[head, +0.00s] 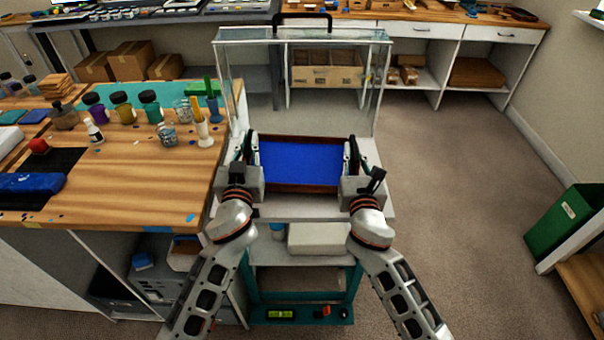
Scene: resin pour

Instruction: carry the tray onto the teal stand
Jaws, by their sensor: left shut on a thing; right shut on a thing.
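The tray (300,188) has a dark reddish-brown rim and a bright blue inside, and it looks level. My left gripper (250,150) is shut on its left end, and my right gripper (352,152) is shut on its right end. The tray is over the pale top, in front of or partly under a clear box. I cannot tell whether it touches the top. My grippers hide the tray's ends.
The clear box (232,75) with a black handle (303,17) rises behind the tray. A wooden workbench (150,190) with bottles and cups stands close on the left. A green bin (565,222) is at the right. The carpet right of the stand is clear.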

